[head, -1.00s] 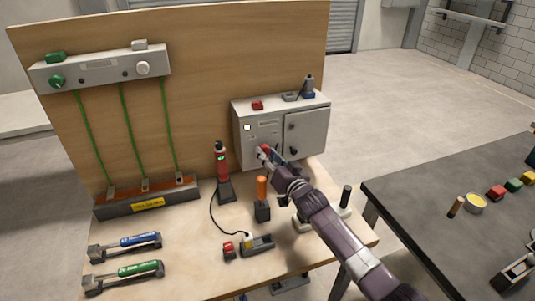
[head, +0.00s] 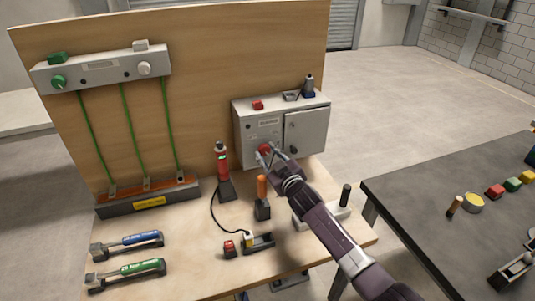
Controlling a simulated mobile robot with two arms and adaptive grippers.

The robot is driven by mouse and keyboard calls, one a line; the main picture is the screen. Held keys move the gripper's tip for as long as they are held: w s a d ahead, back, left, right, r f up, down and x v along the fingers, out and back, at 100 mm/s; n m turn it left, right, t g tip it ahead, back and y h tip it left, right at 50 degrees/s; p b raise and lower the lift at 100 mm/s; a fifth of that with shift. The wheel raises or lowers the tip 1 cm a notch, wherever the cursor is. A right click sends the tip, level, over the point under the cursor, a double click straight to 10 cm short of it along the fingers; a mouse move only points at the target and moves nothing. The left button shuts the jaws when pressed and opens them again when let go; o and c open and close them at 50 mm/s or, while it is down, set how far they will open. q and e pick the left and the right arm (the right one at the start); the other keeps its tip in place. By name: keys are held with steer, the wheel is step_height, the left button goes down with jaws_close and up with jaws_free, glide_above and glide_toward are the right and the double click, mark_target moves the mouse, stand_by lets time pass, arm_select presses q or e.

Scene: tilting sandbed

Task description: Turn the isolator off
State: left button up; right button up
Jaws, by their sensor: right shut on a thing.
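The isolator is a grey wall box (head: 243,113) on the wooden board, with a red rotary handle (head: 264,148) low on its left front. My right gripper (head: 266,155) reaches in from the lower right and is shut on the red handle. Its fingers hide part of the handle, so its exact angle is hard to read. A small indicator (head: 248,126) at the upper left of the box front looks dark. My left gripper is not in view.
A red meter (head: 221,164) and an orange-handled tool (head: 262,187) stand on the bench left of my arm. Two torque-type wrenches, blue (head: 139,238) and green (head: 139,267), lie at front left. A dark table (head: 420,190) stands at right.

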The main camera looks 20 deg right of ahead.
steer(key=shift+n, duration=0.4)
steer(key=o, duration=1.2)
steer(key=shift+c, duration=0.2)
steer(key=shift+r, duration=0.1)
step_height(320, 180, up, 10)
steer(key=shift+f, duration=0.1)
steer(key=shift+f, duration=0.1)
